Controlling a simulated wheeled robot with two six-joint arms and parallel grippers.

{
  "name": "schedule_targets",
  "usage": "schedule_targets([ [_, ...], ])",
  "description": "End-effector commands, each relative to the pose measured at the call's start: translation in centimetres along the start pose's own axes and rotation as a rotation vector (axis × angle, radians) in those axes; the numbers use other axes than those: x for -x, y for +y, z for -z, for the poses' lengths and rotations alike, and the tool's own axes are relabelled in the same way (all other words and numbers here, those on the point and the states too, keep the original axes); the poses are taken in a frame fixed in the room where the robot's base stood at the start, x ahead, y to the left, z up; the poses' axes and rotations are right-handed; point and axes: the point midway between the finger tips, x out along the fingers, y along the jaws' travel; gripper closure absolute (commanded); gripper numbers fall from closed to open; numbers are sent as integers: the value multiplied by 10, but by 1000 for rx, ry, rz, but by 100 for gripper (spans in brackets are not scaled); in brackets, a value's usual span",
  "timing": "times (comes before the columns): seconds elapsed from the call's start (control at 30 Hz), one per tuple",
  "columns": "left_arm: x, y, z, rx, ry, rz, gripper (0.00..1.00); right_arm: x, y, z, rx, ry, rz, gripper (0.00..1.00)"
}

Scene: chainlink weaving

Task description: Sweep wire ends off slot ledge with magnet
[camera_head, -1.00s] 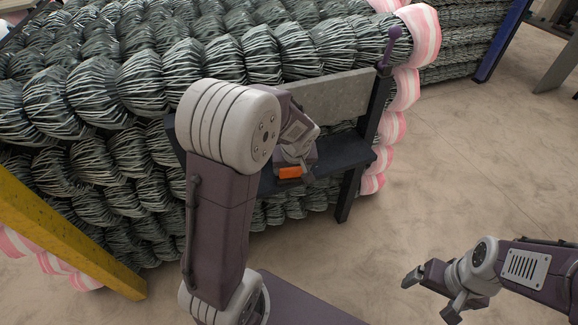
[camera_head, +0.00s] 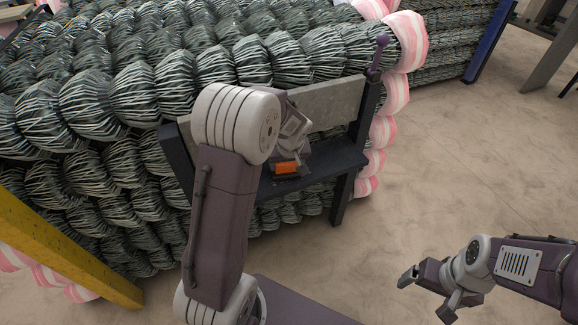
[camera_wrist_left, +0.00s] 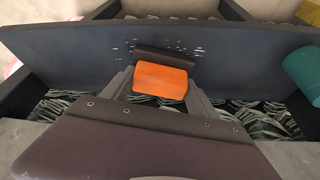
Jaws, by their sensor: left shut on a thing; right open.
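The magnet is an orange block (camera_wrist_left: 160,80) with a dark bar along its far side. My left gripper (camera_wrist_left: 160,92) is shut on the orange block, one finger on each side. The dark bar rests on or just above the dark blue ledge (camera_wrist_left: 70,55); I cannot tell which. Small bright wire ends (camera_wrist_left: 122,52) lie on the ledge at both sides of the bar. In the head view, the orange block (camera_head: 286,167) shows below my left wrist, over the ledge (camera_head: 335,160). My right gripper (camera_head: 427,296) is open and empty, over the floor at lower right.
A grey metal plate (camera_head: 335,103) stands behind the ledge. A purple-knobbed lever (camera_head: 379,50) rises at its right end. Stacked wire rolls (camera_head: 120,95) fill the back and left. A teal cylinder (camera_wrist_left: 302,72) is at the ledge's right. A yellow post (camera_head: 65,245) stands left.

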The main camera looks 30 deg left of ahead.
Motion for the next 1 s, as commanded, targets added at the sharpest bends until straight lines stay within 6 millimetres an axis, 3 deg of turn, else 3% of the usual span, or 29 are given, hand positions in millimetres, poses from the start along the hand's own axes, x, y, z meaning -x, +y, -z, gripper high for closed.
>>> schedule_targets([
  [0.57,-6,22,3,1,0,-1,91,-4,0,0,0,0,0,10],
  [1.0,10,31,-32,2,-2,0,91,-26,0,-3,0,0,0,10],
])
